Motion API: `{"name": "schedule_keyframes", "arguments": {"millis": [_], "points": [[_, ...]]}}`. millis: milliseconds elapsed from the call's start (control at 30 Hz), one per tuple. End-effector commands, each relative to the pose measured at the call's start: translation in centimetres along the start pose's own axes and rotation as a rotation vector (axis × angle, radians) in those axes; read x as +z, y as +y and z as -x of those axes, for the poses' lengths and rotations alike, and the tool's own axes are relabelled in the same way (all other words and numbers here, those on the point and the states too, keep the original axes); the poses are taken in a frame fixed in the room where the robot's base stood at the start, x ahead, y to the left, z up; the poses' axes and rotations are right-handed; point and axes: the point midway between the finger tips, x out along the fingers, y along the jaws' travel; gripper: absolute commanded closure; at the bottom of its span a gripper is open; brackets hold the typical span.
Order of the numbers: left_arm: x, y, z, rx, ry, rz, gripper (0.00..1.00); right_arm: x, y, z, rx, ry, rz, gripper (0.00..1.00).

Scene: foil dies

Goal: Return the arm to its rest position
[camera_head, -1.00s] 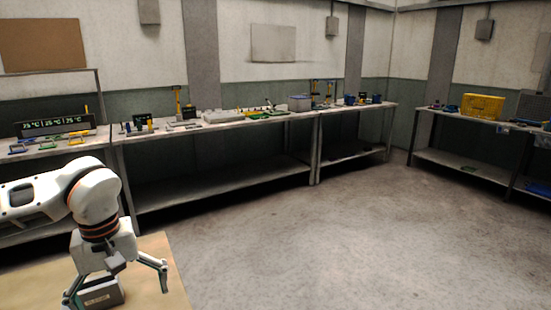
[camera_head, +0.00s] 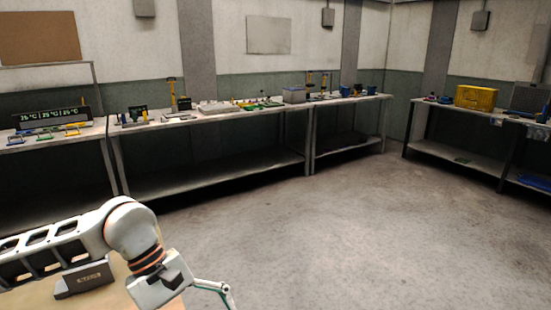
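My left arm comes in from the lower left, and my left gripper (camera_head: 212,291) hangs low at the bottom edge of the view. One finger is splayed out to the right; the other is hidden or cut off by the frame edge. Nothing shows held in it. A dark grey box with a small label (camera_head: 84,281) sits on the tan tabletop (camera_head: 75,300), left of the gripper and apart from it, partly behind my arm. My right gripper is not in view.
Long grey benches (camera_head: 215,170) with tools and small parts line the back wall. A temperature display (camera_head: 52,117) stands on the left bench, and a yellow crate (camera_head: 476,97) on the right bench. The floor (camera_head: 350,235) in the middle is clear.

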Motion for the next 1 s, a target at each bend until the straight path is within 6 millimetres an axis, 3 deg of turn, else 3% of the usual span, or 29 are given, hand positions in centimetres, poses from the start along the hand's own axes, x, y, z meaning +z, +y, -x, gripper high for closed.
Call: {"name": "schedule_keyframes", "arguments": {"millis": [33,100,200,400,500,633,733,867,1000], "points": [[2.3,0.8,-1.9,0.033,-0.097,0.039,0.0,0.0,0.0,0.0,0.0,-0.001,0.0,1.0],[5.4,2.4,-3.5,0.089,-0.231,0.113,0.0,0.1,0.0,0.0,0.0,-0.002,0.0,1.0],[9.6,4.8,-4.8,0.164,-0.433,0.242,0.0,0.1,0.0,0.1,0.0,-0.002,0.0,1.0],[15.6,9.3,-4.3,0.275,-0.857,0.575,0.0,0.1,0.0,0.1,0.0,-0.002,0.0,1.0],[16.7,11.5,-3.0,0.311,-1.075,0.774,0.0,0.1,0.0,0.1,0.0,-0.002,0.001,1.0],[15.8,13.7,-1.1,0.337,-1.361,1.061,0.0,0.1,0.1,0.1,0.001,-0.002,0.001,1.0],[13.3,14.7,-0.1,0.34,-1.584,1.298,0.0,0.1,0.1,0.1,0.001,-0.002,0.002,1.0],[8.2,14.5,0.0,0.327,-1.871,1.623,0.0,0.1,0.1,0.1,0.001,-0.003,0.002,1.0],[1.5,12.1,-2.2,0.291,-2.182,1.985,0.0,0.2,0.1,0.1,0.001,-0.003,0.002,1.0]]}}
